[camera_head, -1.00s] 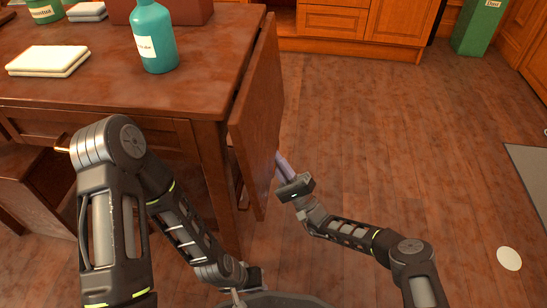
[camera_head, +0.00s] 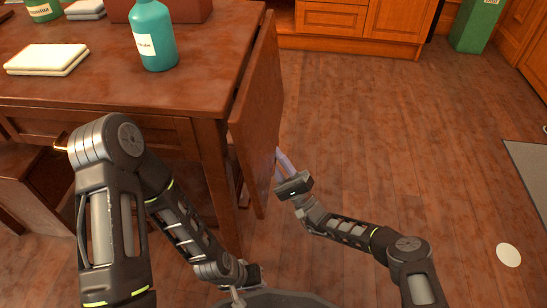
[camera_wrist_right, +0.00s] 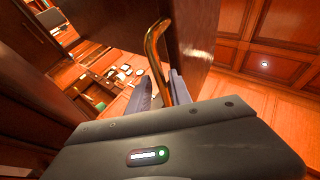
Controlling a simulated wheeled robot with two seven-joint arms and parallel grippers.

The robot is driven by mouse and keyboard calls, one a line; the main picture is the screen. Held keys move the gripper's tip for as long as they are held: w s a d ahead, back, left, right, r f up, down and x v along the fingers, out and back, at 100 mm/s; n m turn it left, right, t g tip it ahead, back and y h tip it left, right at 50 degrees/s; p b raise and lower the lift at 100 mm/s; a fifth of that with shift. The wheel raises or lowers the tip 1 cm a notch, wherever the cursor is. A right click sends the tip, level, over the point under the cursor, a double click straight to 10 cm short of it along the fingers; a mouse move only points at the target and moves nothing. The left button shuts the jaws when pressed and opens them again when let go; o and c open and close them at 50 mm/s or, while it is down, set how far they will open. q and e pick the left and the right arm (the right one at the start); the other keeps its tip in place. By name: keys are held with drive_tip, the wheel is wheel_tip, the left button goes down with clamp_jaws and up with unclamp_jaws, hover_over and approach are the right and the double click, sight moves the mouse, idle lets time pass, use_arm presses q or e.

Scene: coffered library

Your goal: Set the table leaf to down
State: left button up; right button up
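The table leaf (camera_head: 257,125) is a brown wooden panel on the right side of the table (camera_head: 205,88). It hangs steeply below the tabletop, nearly upright, with its lower end tilted slightly out. My right gripper (camera_head: 283,160) is at the leaf's outer face, low down. In the right wrist view, a curved brass handle (camera_wrist_right: 153,48) runs between the two fingers of my right gripper (camera_wrist_right: 160,90); whether they grip it is unclear. My left gripper (camera_head: 252,277) is low at the front, away from the leaf, and its fingers are not clear.
A teal bottle (camera_head: 154,38) stands on the tabletop near the leaf. White stacked napkins (camera_head: 45,59) and a reddish-brown box (camera_head: 180,12) are also there. Open wooden floor (camera_head: 400,130) lies to the right, with a green bin (camera_head: 474,28) at the back.

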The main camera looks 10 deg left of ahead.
drive_tip(key=v, duration=0.7)
drive_tip(key=shift+s+d+f, duration=0.2)
drive_tip(key=shift+f, duration=0.1)
use_arm(q)
drive_tip(key=shift+c, duration=0.2)
